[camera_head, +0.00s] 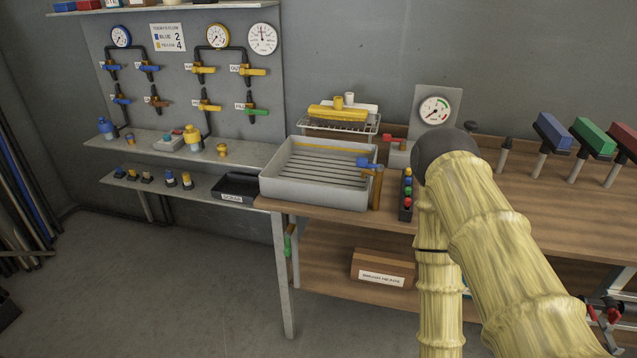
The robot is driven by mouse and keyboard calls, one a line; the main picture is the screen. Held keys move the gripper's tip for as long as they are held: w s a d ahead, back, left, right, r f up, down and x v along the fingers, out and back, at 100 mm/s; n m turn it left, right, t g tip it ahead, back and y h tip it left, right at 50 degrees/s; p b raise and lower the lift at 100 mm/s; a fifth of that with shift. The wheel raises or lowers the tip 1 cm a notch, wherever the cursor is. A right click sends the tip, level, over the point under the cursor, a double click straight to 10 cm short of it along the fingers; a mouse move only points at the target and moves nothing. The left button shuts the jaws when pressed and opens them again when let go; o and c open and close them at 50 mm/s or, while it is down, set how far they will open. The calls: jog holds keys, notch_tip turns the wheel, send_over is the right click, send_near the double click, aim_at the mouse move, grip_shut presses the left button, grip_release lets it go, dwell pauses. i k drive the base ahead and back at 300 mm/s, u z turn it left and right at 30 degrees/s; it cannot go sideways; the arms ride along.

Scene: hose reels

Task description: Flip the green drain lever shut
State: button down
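Two green handles show, and I cannot tell for sure which is the drain lever. One green lever (287,246) hangs roughly upright beside the bench leg, below the left end of the grey tray (275,187). The other green handle (257,112) lies roughly level on a valve at the lower right of the wall panel (190,60). My arm, in a yellowish sleeve, rises from the lower right, bends at a dark joint, and runs down out of the bottom edge. My gripper is not in view.
A blue-handled tap (369,164) stands at the tray's right corner. A black bin (236,188) sits left of the tray. A cardboard box (384,268) is on the lower shelf (330,264). The floor (190,290) left of the bench is clear.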

aim_at(288, 251)
jog(key=z, duration=1.2)
jog(key=k, duration=0.5)
jog(key=u, duration=1.75)
